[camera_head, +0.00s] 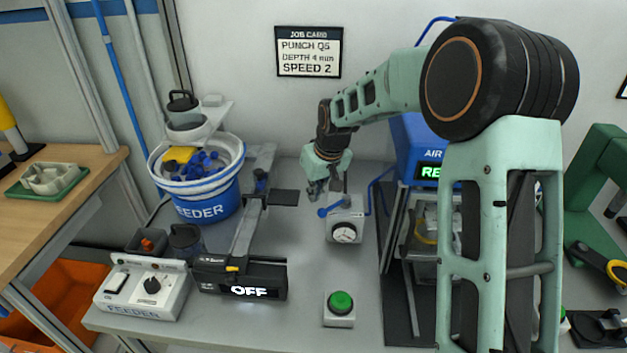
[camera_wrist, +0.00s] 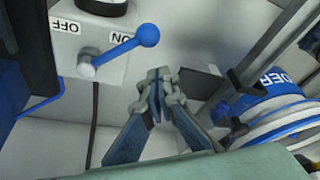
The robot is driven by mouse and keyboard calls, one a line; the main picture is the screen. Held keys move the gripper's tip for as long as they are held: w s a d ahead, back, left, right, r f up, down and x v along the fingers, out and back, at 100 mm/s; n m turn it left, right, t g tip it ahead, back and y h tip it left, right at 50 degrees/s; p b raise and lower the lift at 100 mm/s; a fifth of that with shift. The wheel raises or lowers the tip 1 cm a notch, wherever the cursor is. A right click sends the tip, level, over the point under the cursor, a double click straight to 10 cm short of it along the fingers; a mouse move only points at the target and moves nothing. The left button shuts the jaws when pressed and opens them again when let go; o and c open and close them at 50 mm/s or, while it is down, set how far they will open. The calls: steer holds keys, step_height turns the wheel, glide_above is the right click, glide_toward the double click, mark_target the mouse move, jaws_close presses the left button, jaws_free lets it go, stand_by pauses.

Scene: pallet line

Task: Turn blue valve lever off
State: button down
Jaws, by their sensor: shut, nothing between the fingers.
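The blue valve lever (camera_head: 334,208) with a ball end sits on a small pale valve box (camera_head: 346,228) with a round gauge, on the bench. In the wrist view the lever (camera_wrist: 122,49) runs from its pivot to the ball, pointing to the side marked ON; the OFF mark is on the other side. My gripper (camera_head: 318,190) is just above and behind the ball in the head view. In the wrist view my gripper (camera_wrist: 160,80) is shut and empty, with its fingertips close to the ball but seemingly apart from it.
A blue feeder bowl (camera_head: 212,205) with a track stands left of the valve. A green button box (camera_head: 340,308) and a black OFF display (camera_head: 240,280) are at the front. A blue air press (camera_head: 414,138) stands close on the right. The bench between valve and button is clear.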

mark_target(324, 210)
steer(key=shift+s+d+f, duration=0.1)
steer(key=shift+s+d, duration=0.25)
steer(key=shift+s, duration=0.2)
steer(key=shift+s+d+f, duration=0.1)
steer(key=shift+s+d, duration=0.2)
steer(key=shift+s, duration=0.2)
steer(key=shift+s+d+n+p, duration=0.25)
steer(key=shift+s+n+p, duration=0.1)
steer(key=shift+n, duration=0.15)
steer(key=shift+s+d+n+g+y, duration=0.3)
steer(key=shift+s+d+n+y, duration=0.15)
steer(key=shift+n, duration=0.55)
steer(key=shift+s+d, duration=0.25)
steer(key=shift+s, duration=0.05)
steer(key=shift+s+d, duration=0.4)
steer(key=shift+d, duration=0.4)
steer(key=shift+s+d, duration=0.4)
steer(key=shift+d, duration=0.5)
